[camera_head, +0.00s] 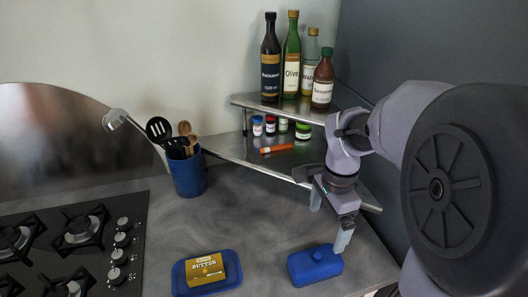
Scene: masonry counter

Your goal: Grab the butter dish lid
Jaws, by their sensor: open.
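My gripper (329,222) is open and empty, pointing down above the lid. Its right fingertip appears close to the lid's right top edge in the picture; I cannot tell whether it touches. The left finger is higher up, clear of the lid.
A gas hob (75,240) is at the left. A blue utensil holder (187,173) stands behind the dish. A corner shelf (262,160) with several bottles and small jars is behind my gripper.

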